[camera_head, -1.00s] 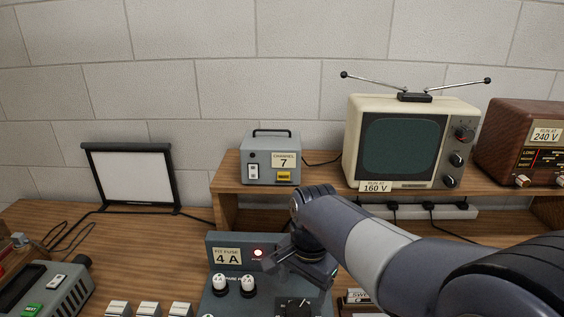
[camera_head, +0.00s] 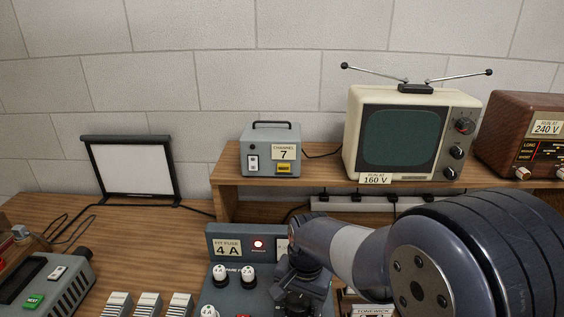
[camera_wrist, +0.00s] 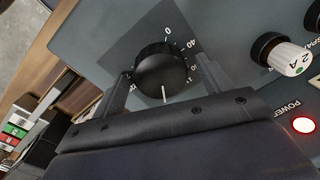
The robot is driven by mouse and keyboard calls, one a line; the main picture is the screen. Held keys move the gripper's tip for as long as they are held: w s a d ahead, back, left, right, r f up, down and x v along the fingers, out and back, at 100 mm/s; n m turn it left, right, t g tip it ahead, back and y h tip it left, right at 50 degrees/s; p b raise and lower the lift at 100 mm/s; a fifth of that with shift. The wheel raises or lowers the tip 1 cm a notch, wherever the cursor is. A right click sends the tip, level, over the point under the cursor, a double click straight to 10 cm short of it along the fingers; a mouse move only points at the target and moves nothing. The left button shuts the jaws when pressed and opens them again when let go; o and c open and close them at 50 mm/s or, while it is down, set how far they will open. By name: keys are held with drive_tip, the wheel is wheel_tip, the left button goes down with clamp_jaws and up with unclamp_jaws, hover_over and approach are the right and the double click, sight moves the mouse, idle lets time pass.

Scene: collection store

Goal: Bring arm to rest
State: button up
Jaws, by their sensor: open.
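My gripper (camera_wrist: 163,84) is open over the grey-blue fuse panel (camera_wrist: 95,35). In the wrist view its two fingers stand on either side of a round black dial knob (camera_wrist: 160,68), which has a white pointer line and a printed scale around it. I cannot tell whether the fingers touch the knob. In the head view my gripper (camera_head: 292,284) is low in the middle, in front of the same panel (camera_head: 222,296), and my wrist hides part of it.
The panel's lit red lamp (camera_head: 258,244) and white-topped fuse holders (camera_head: 219,272) are close by. A shelf (camera_head: 330,184) behind holds a grey channel box (camera_head: 270,152), a cream television (camera_head: 410,137) and a brown radio (camera_head: 520,138). A framed screen (camera_head: 132,170) stands left.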

drive_tip(key=n, duration=0.5)
drive_tip(key=n+b, duration=0.1)
drive_tip(key=n, duration=0.4)
drive_tip(key=shift+w+g, duration=0.1)
drive_tip(key=shift+g, duration=0.3)
drive_tip(key=n, duration=0.6)
drive_tip(key=shift+b, duration=0.3)
drive_tip(key=n, duration=0.5)
drive_tip(key=shift+a+h+b, duration=0.1)
drive_tip(key=shift+h+b, duration=0.2)
drive_tip(key=shift+b, duration=0.1)
drive_tip(key=shift+r, duration=0.1)
